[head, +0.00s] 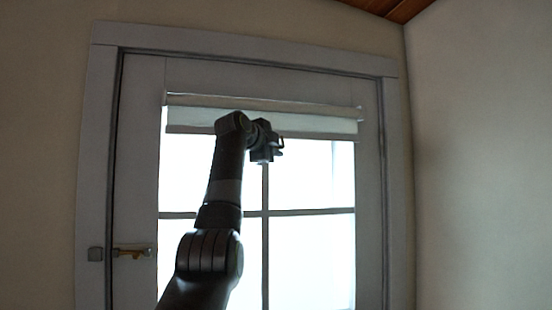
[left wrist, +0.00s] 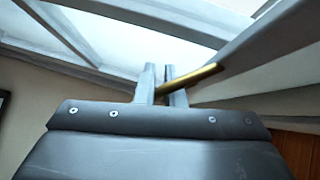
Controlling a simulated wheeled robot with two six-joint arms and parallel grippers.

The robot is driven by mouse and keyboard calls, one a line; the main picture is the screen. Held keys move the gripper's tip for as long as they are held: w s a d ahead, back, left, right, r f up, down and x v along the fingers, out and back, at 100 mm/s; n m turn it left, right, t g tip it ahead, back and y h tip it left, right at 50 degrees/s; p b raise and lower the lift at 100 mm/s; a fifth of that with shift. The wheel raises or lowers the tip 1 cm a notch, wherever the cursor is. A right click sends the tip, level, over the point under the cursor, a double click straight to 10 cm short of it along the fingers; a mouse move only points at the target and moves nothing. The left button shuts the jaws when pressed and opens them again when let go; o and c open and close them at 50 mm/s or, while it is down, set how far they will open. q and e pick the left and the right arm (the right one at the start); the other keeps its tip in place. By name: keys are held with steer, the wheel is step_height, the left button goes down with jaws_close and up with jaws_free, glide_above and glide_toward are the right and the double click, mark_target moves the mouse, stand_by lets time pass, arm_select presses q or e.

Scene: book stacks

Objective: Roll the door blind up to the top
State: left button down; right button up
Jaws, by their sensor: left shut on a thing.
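The pale door blind (head: 315,122) is gathered in a short band across the top of the door's window, with its lower edge above the bright panes. My left gripper (head: 268,152) is in front of the blind's lower edge, near the middle of its width. In the left wrist view, the fingers of my left gripper (left wrist: 162,80) are shut on a thin brass-coloured bar (left wrist: 195,80), which runs up to the right against a grey strip. How the bar joins the blind is not clear. My right gripper is in no view.
The grey door (head: 138,180) is closed in its frame (head: 97,160), with a brass-coloured handle (head: 133,252) at lower left. Window bars (head: 310,211) cross the panes. A plain wall (head: 480,160) stands close on the right, under a wooden ceiling (head: 395,8).

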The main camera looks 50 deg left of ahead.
arm_select(q)
steer(key=shift+r, duration=0.3)
steer(key=c, duration=1.6)
jaws_free()
steer(key=shift+a, duration=0.1)
steer(key=shift+o, duration=0.2)
steer(key=shift+w+a+f, duration=0.1)
